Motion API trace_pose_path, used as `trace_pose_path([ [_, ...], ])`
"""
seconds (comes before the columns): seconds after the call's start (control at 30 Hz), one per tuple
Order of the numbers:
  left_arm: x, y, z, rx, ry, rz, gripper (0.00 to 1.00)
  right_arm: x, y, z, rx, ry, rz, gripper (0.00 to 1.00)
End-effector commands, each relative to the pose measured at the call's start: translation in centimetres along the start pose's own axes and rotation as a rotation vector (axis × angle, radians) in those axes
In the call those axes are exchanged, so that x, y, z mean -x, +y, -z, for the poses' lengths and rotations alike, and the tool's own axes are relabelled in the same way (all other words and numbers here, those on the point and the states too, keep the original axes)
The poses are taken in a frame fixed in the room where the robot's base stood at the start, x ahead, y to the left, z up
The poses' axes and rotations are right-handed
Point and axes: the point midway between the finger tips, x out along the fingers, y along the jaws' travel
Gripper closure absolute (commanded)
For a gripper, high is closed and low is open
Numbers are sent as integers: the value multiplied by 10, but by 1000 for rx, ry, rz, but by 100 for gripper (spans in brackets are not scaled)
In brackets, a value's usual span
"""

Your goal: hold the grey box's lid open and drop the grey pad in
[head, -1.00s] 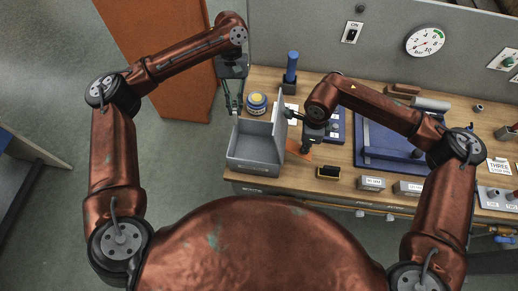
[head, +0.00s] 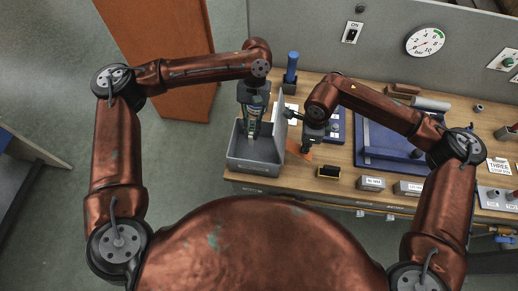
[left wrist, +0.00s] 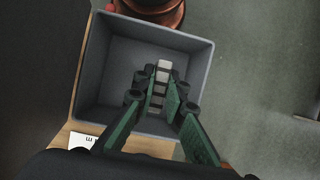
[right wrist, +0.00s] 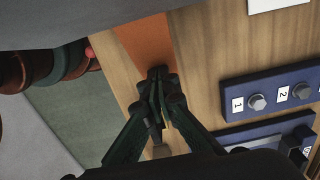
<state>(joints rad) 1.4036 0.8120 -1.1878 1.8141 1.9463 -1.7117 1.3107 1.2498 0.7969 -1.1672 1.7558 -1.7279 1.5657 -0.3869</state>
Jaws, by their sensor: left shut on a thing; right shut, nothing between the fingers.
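The grey box (head: 254,165) stands open at the bench's left end; its empty-looking inside (left wrist: 118,65) shows in the left wrist view. Its lid (head: 281,128) stands up along the box's right side. My left gripper (head: 252,136) points down over the box's opening, shut on the grey pad (left wrist: 163,72), a pale piece between the fingertips.
An orange patch (right wrist: 146,42) lies under my right fingertips. A panel with numbered knobs (right wrist: 270,100) is beside it. A blue cylinder (head: 291,66) stands behind the box. A black-and-yellow block (head: 328,172) lies near the front edge. Open floor is left of the bench.

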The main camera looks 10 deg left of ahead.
Motion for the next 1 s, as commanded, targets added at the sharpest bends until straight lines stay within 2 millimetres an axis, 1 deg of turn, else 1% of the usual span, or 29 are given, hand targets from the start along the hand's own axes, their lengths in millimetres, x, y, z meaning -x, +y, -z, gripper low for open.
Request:
trace_pose_path([
  [0.1, -10, 0, 4, 0, -1, 0, 100, 0, 0, 0, 0, 0, 0, 100],
  [0.2, -15, 0, 6, 0, 1, 0, 100, 0, 0, 0, 0, 0, 0, 100],
  [0.43, -16, 0, 7, 0, 1, 0, 100, 0, 0, 0, 0, 0, 0, 100],
  [0.47, -16, 0, 7, 0, 1, 0, 88, 0, 0, 0, 0, 0, 0, 100],
  [0.73, -15, 0, 7, 0, 1, 0, 70, 0, 0, 0, 0, 0, 0, 100],
  [0.77, -15, 0, 7, 0, 1, 0, 69, 0, 0, 0, 0, 0, 0, 100],
  [1.0, -15, 0, 7, 1, 1, 0, 69, 0, 0, 0, 0, 0, 0, 100],
])
